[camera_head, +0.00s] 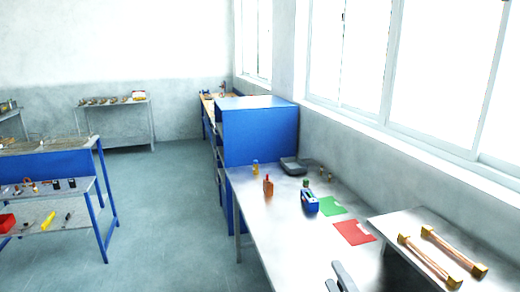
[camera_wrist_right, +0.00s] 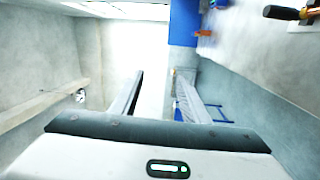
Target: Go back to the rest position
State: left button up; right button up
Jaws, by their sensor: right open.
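My right gripper (camera_head: 341,279) shows at the bottom edge of the head view, over the front part of the grey worktable (camera_head: 262,215). Only its dark fingertips are in the picture. In the right wrist view my right gripper (camera_wrist_right: 160,95) has its two fingers well apart, with nothing between them. It touches nothing that I can see. My left gripper is in neither view.
On the worktable are a red mat (camera_head: 353,233), a green mat (camera_head: 332,206), a blue device (camera_head: 310,201) and an orange bottle (camera_head: 268,187). A raised shelf (camera_head: 400,226) with two copper-coloured bars stands right. A blue cabinet (camera_head: 258,140) stands behind. The floor (camera_head: 175,220) is clear.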

jog(key=s+d+f+m+g+h, duration=0.2)
jog(key=s+f+m+g, duration=0.3)
jog(key=f, duration=0.4)
jog(key=s+d+f+m+g+h, duration=0.2)
jog(key=s+d+f+m, duration=0.1)
jog(key=s+f+m, duration=0.5)
jog(key=s+f+m+g, duration=0.2)
jog(key=s+f+g, duration=0.3)
jog(key=s, duration=0.5)
jog(key=s+f+m+g, duration=0.25)
jog(key=s+f, duration=0.35)
jog(key=s, duration=0.4)
notch_tip(320, 180, down, 36)
jog(key=s+g+b, duration=0.1)
jog(key=g+b, duration=0.1)
jog(key=b, duration=0.5)
jog(key=s+d+f+b, duration=0.1)
jog(key=s+f+b, duration=0.1)
jog(key=s+f, duration=0.7)
jog(key=s+d+f+g+b, duration=0.1)
jog(key=s+f+b, duration=0.1)
jog(key=s+f, duration=0.7)
notch_tip(320, 180, down, 4)
jog(key=shift+d+r+b, duration=0.15)
jog(key=shift+d+b, duration=0.2)
jog(key=shift+d, duration=0.05)
